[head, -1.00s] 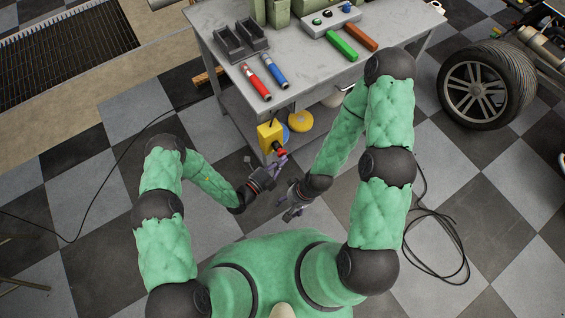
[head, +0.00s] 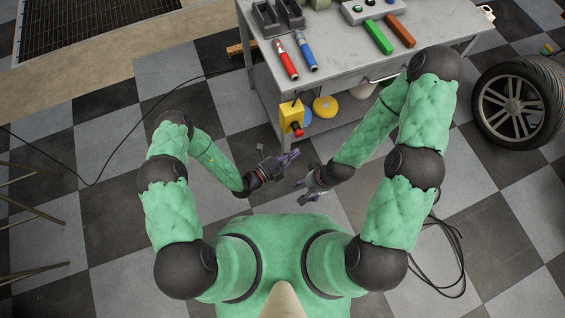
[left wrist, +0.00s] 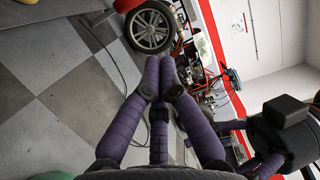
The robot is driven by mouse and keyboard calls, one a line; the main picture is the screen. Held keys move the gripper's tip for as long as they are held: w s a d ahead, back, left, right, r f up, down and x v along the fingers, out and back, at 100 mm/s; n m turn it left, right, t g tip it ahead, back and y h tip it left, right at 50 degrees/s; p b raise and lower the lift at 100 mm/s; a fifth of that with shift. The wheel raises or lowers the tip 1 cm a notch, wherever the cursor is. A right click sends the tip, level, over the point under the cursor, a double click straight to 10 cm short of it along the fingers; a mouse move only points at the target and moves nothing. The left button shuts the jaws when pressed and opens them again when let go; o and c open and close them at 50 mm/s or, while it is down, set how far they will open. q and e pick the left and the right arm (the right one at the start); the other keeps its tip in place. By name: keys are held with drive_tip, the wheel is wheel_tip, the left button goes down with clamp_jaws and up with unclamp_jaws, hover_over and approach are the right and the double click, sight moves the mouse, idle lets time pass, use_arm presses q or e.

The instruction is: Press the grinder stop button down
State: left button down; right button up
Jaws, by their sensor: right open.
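The red stop button (head: 297,130) sticks out from the lower part of a yellow box (head: 287,112) at the workbench's near left leg, in the head view. How far in the button sits is too small to tell. My left gripper (head: 295,153) is shut and empty, below the button with a gap of floor between them. In the left wrist view its purple fingers (left wrist: 158,85) meet at the tips with nothing between. My right gripper (head: 302,192) is open and empty, just below the left one. The button is not visible in the left wrist view.
The grey workbench (head: 350,72) carries a red tool (head: 287,62), a blue tool (head: 307,52), and green (head: 378,37) and orange bars (head: 400,32). Yellow discs (head: 325,107) sit below it. A car wheel (head: 512,103) stands right. Cables lie on the floor.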

use_arm(q)
drive_tip(key=p+v, duration=0.1)
drive_tip(key=v, duration=0.5)
drive_tip(key=shift+s+a, duration=0.2)
drive_tip(key=shift+s, duration=0.1)
idle(0.3)
